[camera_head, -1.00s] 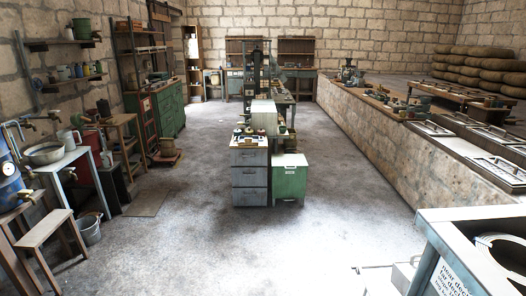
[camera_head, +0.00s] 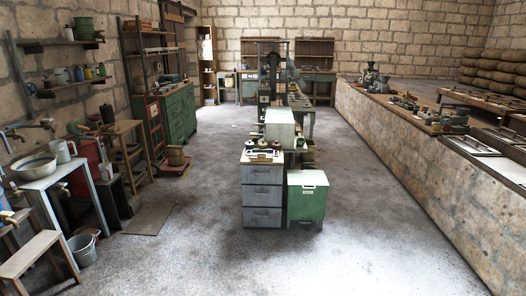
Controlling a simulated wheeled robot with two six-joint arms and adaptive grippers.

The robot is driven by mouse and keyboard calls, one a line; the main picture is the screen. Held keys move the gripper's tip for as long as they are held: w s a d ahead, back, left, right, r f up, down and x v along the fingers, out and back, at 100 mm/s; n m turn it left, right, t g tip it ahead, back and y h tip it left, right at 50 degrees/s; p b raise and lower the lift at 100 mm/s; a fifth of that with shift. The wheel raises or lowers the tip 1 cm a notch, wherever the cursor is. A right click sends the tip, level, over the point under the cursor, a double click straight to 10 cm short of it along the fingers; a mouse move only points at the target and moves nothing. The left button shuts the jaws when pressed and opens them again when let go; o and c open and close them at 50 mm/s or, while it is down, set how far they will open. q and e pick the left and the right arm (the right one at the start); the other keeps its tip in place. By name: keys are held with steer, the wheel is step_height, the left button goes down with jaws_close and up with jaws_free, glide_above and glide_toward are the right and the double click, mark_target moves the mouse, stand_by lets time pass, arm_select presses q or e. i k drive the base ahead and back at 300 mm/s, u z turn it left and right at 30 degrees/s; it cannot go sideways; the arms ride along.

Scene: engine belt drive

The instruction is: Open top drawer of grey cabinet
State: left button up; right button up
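The grey cabinet (camera_head: 262,201) stands upright in the middle of the room with three stacked drawers facing me. Its top drawer (camera_head: 262,174) looks shut, flush with the drawers below. Several small items (camera_head: 262,157) rest on the cabinet's top. Neither of my grippers shows in the head view. The cabinet is some way off across open floor.
A green cabinet (camera_head: 307,203) stands right beside the grey one. A stone counter (camera_head: 430,180) runs along the right. A stool (camera_head: 30,254), a bucket (camera_head: 82,250) and a table (camera_head: 48,177) line the left. The floor (camera_head: 190,255) before the cabinets is clear.

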mark_target(251, 173)
steer(key=i, duration=1.4)
steer(key=z, duration=0.35)
steer(key=i, duration=2.45)
steer(key=z, duration=0.35)
